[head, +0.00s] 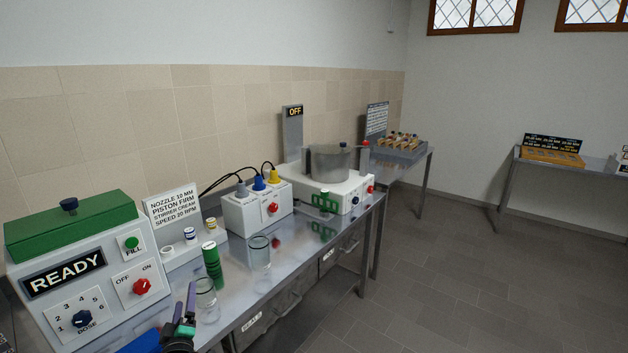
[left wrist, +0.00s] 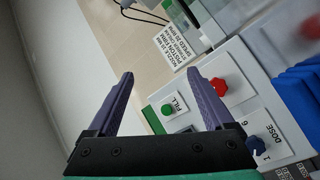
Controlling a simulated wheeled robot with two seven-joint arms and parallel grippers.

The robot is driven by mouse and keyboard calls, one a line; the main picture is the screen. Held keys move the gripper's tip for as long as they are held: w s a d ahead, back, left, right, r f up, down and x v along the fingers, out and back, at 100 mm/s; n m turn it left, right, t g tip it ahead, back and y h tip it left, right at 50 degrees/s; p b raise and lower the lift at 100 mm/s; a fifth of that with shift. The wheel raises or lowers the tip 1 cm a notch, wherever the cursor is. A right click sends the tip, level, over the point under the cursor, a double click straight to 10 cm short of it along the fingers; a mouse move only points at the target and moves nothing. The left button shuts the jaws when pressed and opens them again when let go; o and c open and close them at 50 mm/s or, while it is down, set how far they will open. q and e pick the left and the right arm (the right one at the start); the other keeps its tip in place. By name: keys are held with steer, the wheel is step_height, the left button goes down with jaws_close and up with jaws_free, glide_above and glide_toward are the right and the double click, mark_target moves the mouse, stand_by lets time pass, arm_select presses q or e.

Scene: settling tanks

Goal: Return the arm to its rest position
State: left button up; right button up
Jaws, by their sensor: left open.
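My left gripper (head: 184,303) shows at the bottom of the head view, at the front edge of the steel bench, near a clear glass jar (head: 207,300). In the left wrist view its two purple fingers (left wrist: 160,74) are spread with nothing between them. Beyond them is the white dosing machine (head: 60,292), with its green FILL button (left wrist: 168,109) and red knob (left wrist: 219,87). The machine's display reads READY. The lower part of my left arm is cut off by the picture's edge. My right gripper is not in view.
On the steel bench (head: 240,303) stand a green cylinder (head: 212,268), another glass (head: 260,252), a white box with plugged cables (head: 258,211) and a stirrer unit with a metal pot (head: 330,165). Its sign reads OFF. The floor at right is clear.

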arm_select(q)
steer(key=s+d+f+m+g+h, duration=0.55)
steer(key=s+d+m+h, duration=0.25)
steer(key=s+d+m, duration=0.35)
steer(key=s+d+f+m+g+y, duration=0.1)
steer(key=s+m+g, duration=0.25)
steer(key=s, duration=0.65)
steer(key=s+d+f+m+g+y, duration=0.1)
steer(key=s+f+m+g, duration=0.1)
steer(key=s+g, duration=0.5)
steer(key=s+f+b, duration=0.1)
steer(key=s+f, duration=0.1)
steer(key=f, duration=0.9)
steer(key=s+f+b, duration=0.1)
steer(key=s+f, duration=0.1)
steer(key=f, duration=1)
steer(key=s+a+f+b, duration=0.1)
steer(key=s+f, duration=0.7)
steer(key=s+a+f+b, duration=0.1)
steer(key=s+a+f, duration=0.1)
steer(key=s+f, duration=0.7)
steer(key=shift+a+g, duration=0.25)
steer(key=shift+g, duration=0.15)
